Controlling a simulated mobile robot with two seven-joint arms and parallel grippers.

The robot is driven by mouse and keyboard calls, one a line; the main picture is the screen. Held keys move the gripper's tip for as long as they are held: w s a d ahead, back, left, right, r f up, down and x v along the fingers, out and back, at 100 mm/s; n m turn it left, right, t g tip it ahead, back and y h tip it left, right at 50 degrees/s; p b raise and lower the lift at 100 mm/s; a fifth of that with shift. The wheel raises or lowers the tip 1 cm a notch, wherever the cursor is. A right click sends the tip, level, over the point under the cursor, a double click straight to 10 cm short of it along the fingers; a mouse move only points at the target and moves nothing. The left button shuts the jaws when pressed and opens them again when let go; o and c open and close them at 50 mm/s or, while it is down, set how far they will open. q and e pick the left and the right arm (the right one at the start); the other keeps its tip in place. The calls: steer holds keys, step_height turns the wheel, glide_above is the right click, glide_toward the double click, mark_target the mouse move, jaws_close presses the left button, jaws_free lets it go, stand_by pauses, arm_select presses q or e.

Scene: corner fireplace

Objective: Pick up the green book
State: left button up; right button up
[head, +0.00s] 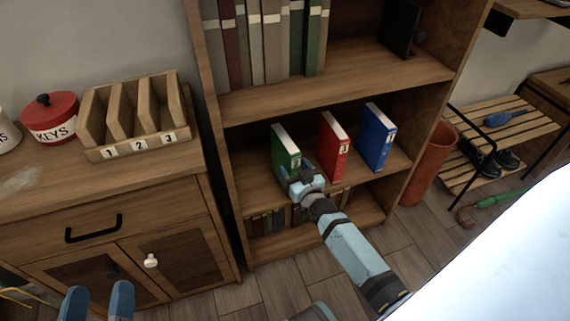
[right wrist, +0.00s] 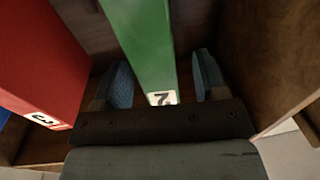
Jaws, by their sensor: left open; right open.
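The green book (head: 284,149) stands upright on the middle shelf of the bookcase, left of a red book (head: 333,148) and a blue book (head: 377,138). My right gripper (head: 302,181) is at the lower front of the green book and hides part of it. In the right wrist view, the open fingers of the right gripper (right wrist: 163,80) are on either side of the green book (right wrist: 145,40), with a gap visible at each side. A white number label shows on its spine. My left gripper (head: 97,301) is open and empty at the lower left, in front of the cabinet.
The bookcase's left side panel (right wrist: 265,60) is close beside the right gripper. The red book (right wrist: 40,70) is on the other side. A cabinet (head: 110,225) with a wooden sorter (head: 135,120) and red keys jar (head: 50,117) stands left. A terracotta bin (head: 430,165) stands right of the bookcase.

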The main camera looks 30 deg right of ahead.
mark_target(285, 162)
steer(key=w, duration=0.3)
steer(key=shift+w+d+b, duration=0.2)
steer(key=shift+d+b, duration=0.1)
steer(key=shift+b, duration=0.05)
arm_select(q)
steer(key=shift+s+d+r+t+h, duration=0.1)
steer(key=shift+d+r+t+h, duration=0.15)
steer(key=shift+r, duration=0.3)
steer(key=shift+s+d+r+t+h, duration=0.15)
steer(key=shift+r+t, duration=0.2)
steer(key=shift+r, duration=0.2)
steer(key=shift+w, duration=0.1)
arm_select(e)
steer(key=shift+c, duration=0.2)
steer(key=c, duration=1)
steer(key=shift+c, duration=0.2)
